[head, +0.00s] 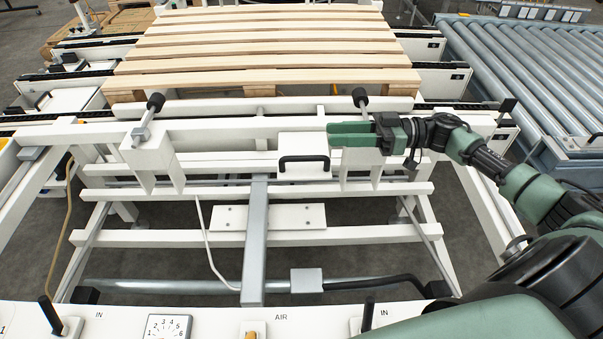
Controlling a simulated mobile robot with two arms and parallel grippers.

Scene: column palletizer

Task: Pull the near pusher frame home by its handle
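The near pusher frame (225,133) is a white beam structure crossing the middle of the head view, in front of the wooden pallet. A black bar handle (304,159) sits on a white plate at its middle. My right gripper (330,135) has green fingers pointing left, above and to the right of the handle in the picture. It appears apart from the handle, and nothing shows between its fingers. My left gripper is out of view.
A slatted wooden pallet (265,50) lies behind. A roller conveyor (540,75) is at the right. A white control panel (210,318) with levers runs along the bottom edge.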

